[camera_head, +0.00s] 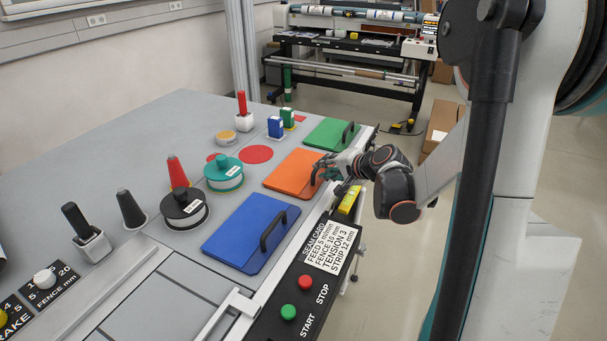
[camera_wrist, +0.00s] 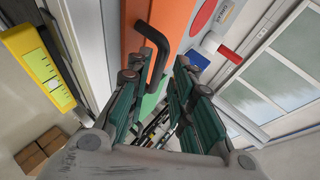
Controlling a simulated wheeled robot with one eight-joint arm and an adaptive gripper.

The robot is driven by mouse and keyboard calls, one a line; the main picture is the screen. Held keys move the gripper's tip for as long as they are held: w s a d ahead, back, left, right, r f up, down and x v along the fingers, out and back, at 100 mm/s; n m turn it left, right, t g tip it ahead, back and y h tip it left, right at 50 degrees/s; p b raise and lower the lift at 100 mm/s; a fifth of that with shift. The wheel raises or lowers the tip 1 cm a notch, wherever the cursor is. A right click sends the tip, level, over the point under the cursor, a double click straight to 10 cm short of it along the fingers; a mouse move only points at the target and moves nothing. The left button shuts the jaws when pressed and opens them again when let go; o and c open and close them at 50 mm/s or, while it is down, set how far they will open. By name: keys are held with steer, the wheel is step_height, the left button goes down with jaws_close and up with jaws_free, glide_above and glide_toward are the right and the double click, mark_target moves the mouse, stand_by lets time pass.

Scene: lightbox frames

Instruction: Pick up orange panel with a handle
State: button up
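The orange panel (camera_head: 287,173) lies flat on the grey table near its right edge, between a blue panel and a green panel. Its black handle shows in the wrist view (camera_wrist: 161,44), on the orange surface (camera_wrist: 171,17). My gripper (camera_head: 322,168) is at the panel's right side, over the handle, and partly hides it in the head view. In the wrist view my gripper (camera_wrist: 155,72) has its two fingers apart, with the handle's lower end showing between the fingertips. I see no clear contact with the handle.
The blue panel (camera_head: 245,230) is in front and the green panel (camera_head: 330,132) behind. Spools (camera_head: 185,207) and cones stand left. A control strip with START and STOP buttons (camera_head: 305,283) runs along the edge.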

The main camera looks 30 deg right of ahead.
steer(key=b+x, duration=0.1)
steer(key=x, duration=0.2)
steer(key=shift+w+f, duration=0.1)
steer(key=shift+w, duration=0.05)
jaws_close()
